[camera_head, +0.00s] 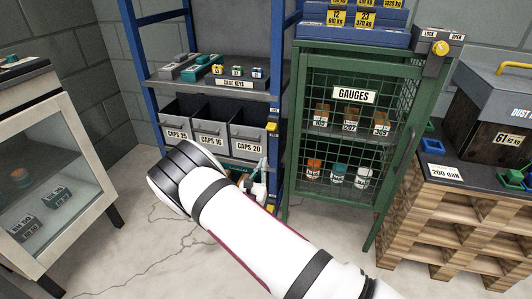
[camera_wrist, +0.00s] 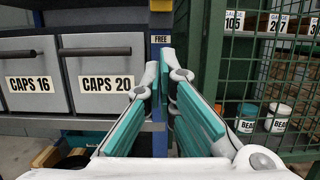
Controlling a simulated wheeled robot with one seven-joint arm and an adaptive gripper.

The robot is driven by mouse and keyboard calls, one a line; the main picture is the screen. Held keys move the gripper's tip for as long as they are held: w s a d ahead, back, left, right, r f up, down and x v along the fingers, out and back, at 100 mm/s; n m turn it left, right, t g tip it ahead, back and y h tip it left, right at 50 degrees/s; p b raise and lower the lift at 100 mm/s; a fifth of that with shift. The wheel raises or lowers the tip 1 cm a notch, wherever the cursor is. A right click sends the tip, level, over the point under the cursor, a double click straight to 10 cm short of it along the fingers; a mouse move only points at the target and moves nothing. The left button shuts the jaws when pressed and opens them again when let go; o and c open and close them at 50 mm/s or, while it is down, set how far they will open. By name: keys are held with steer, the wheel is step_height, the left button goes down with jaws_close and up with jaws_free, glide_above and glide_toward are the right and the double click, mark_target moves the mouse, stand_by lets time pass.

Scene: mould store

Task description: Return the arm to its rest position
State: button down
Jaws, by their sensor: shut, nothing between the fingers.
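My white arm (camera_head: 250,230) reaches from the lower right of the head view towards the blue rack, bent at a dark-banded joint. My gripper (camera_wrist: 165,72) shows in the wrist view with its teal-padded fingers shut and nothing between them. It points at the blue upright between the drawers and the green cage, below a FREE label (camera_wrist: 160,39). In the head view the gripper is partly hidden behind my arm. I cannot tell whether it touches the rack.
The blue rack (camera_head: 138,60) holds grey CAPS drawers (camera_head: 208,139). The green GAUGES cage (camera_head: 296,75) stands close on its right. A glass-fronted cabinet (camera_head: 75,160) is at left, a wooden pallet stack (camera_head: 440,215) at right. Cracked floor (camera_head: 130,240) is clear at lower left.

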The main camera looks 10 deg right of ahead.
steer(key=shift+v, duration=0.8)
